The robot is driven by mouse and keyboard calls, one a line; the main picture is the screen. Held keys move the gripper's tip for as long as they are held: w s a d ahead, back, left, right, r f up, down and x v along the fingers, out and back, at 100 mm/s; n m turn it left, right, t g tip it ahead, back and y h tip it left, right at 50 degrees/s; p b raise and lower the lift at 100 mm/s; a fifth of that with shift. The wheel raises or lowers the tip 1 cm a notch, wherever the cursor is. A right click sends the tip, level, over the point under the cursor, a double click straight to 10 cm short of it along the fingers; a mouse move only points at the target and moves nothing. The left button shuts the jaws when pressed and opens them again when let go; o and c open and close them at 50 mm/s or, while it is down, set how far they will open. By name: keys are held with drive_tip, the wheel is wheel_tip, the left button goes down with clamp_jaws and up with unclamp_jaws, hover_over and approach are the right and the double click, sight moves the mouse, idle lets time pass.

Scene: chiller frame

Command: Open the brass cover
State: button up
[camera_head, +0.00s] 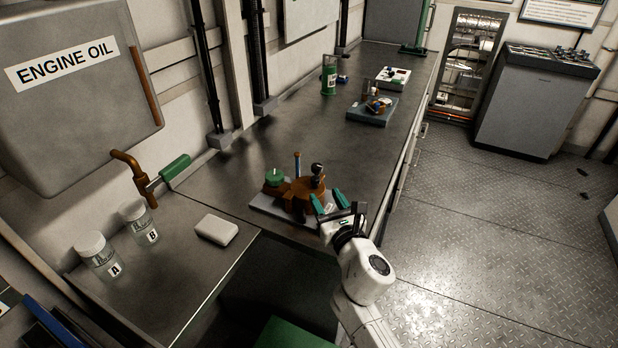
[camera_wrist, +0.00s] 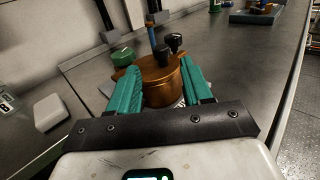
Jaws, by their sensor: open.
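The brass cover (camera_wrist: 160,75) is a round brown-gold lid with dark knobs (camera_wrist: 174,42) on it. In the head view the brass assembly (camera_head: 297,193) sits on a grey base plate (camera_head: 262,207) near the counter's front edge, with a green round cap (camera_head: 275,177) at its left and a thin upright post behind. My gripper (camera_head: 328,203) is at the right front of it, fingers spread and pointing at it. In the wrist view my green fingers (camera_wrist: 162,92) stand on either side of the brass body. Whether they touch it is unclear.
Jars A (camera_head: 101,258) and B (camera_head: 139,224), a white block (camera_head: 216,230) and a green-handled brass valve (camera_head: 146,187) are at the left. A blue-grey tray (camera_head: 364,117) and a green can (camera_head: 329,80) stand farther back. The counter between is clear.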

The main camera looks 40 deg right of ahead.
sight(317, 181)
drive_tip(key=x, duration=0.8)
drive_tip(key=shift+w+d+b, duration=0.1)
drive_tip(key=shift+d+b, duration=0.05)
drive_tip(key=shift+b, duration=0.25)
clamp_jaws()
